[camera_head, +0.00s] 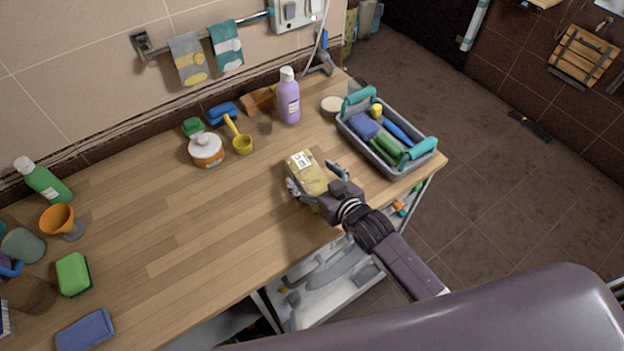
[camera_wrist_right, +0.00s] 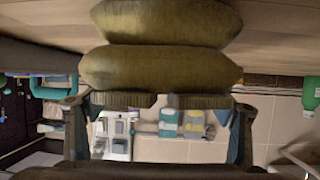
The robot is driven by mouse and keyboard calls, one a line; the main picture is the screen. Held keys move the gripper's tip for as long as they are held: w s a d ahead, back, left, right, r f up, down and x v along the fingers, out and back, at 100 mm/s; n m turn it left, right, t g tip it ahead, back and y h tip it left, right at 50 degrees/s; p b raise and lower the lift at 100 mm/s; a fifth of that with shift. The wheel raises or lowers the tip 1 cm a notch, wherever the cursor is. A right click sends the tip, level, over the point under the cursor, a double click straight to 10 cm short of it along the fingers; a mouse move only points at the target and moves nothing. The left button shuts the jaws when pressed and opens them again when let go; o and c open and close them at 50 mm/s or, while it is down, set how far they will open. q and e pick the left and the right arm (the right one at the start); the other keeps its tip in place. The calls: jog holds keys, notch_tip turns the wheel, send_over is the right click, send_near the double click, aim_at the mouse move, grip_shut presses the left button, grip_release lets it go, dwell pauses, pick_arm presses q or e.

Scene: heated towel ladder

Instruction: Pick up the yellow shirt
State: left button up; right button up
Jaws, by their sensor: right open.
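The yellow shirt (camera_head: 306,172) lies folded on the wooden counter, with a white patterned patch on top. In the right wrist view it shows as two thick olive-yellow folds (camera_wrist_right: 160,68) at the top of the picture. My right gripper (camera_head: 314,180) is at the shirt's near side, with its fingers spread around that end. In the right wrist view the open gripper (camera_wrist_right: 158,112) has one finger on each side and nothing pinched between them. Whether either finger touches the shirt cannot be told. My left gripper is not in view.
A grey caddy (camera_head: 408,172) with teal handles stands right of the shirt. Small towels (camera_head: 189,60) hang on the wall rail.

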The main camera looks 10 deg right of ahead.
jog(key=shift+c, duration=0.4)
jog(key=c, duration=0.8)
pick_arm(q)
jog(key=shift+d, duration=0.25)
pick_arm(e)
jog(key=c, duration=0.5)
jog(key=shift+r, duration=0.15)
jog(key=shift+c, duration=0.2)
